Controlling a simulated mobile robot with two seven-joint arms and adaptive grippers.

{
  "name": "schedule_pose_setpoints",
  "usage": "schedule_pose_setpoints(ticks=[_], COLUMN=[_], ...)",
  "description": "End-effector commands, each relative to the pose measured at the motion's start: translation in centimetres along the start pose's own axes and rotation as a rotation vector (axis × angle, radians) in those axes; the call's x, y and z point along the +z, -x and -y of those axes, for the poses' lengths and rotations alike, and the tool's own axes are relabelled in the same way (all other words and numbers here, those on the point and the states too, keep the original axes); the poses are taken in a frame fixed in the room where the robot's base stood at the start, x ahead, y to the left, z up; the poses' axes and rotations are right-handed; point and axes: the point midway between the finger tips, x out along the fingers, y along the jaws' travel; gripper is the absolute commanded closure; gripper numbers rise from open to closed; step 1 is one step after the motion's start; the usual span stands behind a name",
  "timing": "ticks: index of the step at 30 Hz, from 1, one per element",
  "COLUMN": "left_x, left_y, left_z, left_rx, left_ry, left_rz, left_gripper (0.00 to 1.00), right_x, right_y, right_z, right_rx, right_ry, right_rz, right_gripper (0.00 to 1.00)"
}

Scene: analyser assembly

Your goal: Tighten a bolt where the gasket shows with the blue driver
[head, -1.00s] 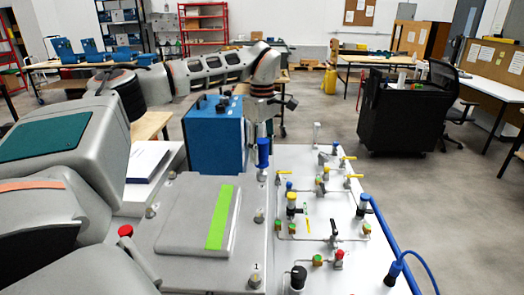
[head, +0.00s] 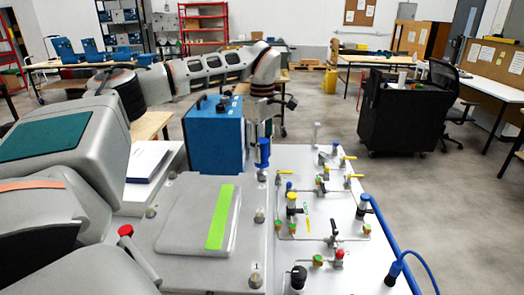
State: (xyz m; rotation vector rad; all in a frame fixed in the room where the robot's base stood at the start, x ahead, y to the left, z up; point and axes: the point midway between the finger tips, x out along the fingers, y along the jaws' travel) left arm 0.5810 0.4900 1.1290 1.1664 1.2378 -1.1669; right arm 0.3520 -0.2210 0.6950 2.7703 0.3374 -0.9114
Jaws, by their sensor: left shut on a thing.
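My left gripper (head: 263,115) points down and is shut on the blue driver (head: 263,152). The driver stands nearly upright over the bolt (head: 262,175) at the far right corner of the grey housing (head: 186,265). I cannot tell whether its tip touches the bolt. Other bolts stand on the housing: one at the right edge (head: 259,215), one near right (head: 255,281), one at the left (head: 151,212) and one at the far left (head: 172,175). I cannot make out a gasket at any bolt. My right gripper is not in view.
A raised grey cover (head: 172,222) with a green strip (head: 219,218) lies on the housing. A white panel (head: 335,272) with valves and thin pipes adjoins it on the right. A blue box (head: 214,140) stands behind. A red-topped knob (head: 125,231) is at the left.

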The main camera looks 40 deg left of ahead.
Motion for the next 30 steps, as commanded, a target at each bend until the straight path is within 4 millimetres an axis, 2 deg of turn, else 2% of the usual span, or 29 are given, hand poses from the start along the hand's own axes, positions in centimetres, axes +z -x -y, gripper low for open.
schedule_pose_setpoints(ticks=[30], left_x=[0.0], left_y=[4.7], left_z=[-0.1], left_rx=[0.003], left_ry=[0.000], left_rz=[0.000], left_gripper=[1.00], right_x=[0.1], right_y=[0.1], right_z=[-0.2], right_rx=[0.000], right_ry=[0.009], right_rz=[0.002], right_gripper=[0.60])
